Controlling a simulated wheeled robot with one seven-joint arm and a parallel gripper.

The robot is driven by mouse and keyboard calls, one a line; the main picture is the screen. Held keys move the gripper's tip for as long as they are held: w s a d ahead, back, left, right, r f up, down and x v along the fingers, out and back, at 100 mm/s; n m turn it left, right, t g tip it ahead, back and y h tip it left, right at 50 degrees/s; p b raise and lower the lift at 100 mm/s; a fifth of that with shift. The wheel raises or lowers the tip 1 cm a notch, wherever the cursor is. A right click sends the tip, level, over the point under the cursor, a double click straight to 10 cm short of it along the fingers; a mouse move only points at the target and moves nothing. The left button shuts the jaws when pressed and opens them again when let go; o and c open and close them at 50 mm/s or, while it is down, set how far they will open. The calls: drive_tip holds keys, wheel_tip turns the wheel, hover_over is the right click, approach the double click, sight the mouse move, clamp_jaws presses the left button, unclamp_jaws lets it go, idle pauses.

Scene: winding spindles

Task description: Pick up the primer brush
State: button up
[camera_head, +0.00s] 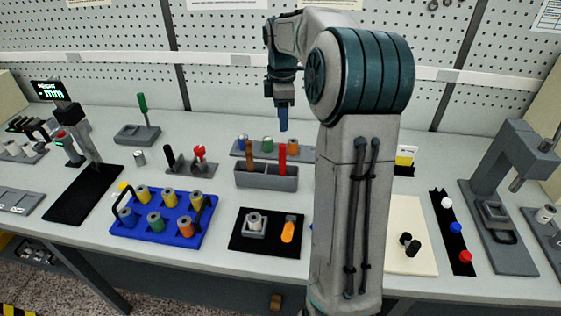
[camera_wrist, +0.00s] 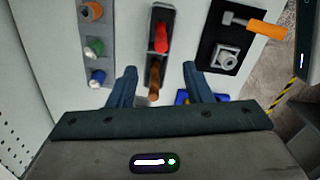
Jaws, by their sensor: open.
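A grey two-slot holder (camera_head: 262,181) stands mid-table with a brown-handled tool (camera_head: 249,160) in its left slot and a red-handled tool (camera_head: 282,160) in its right slot, both upright. I cannot tell from their handles which is the primer brush; their lower ends are hidden in the holder. My gripper (camera_head: 283,128) hangs above and behind the holder, pointing down. In the wrist view my gripper (camera_wrist: 159,70) is open and empty, with the brown handle (camera_wrist: 154,82) appearing between its fingers and the red handle (camera_wrist: 161,40) just beyond the fingertips.
A rack of spools (camera_head: 267,147) stands directly behind the holder. A blue tray (camera_head: 165,237) with several spools and a black mat (camera_head: 261,246) with an orange-handled tool lie in front. Another small stand (camera_head: 190,165) is to the left. My arm hides table to the right.

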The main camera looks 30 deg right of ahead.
sight(282, 155)
drive_tip(key=shift+w+d+f, duration=0.2)
drive_tip(key=shift+d, duration=0.05)
wheel_tip(282, 155, down, 8)
drive_tip(key=shift+r+p, duration=0.1)
drive_tip(key=shift+p, duration=0.25)
drive_tip(key=f, duration=0.2)
drive_tip(key=f+p, duration=0.1)
drive_tip(key=f, duration=0.2)
drive_tip(key=shift+s+a+f, duration=0.25)
drive_tip(key=shift+a+f, duration=0.1)
clamp_jaws()
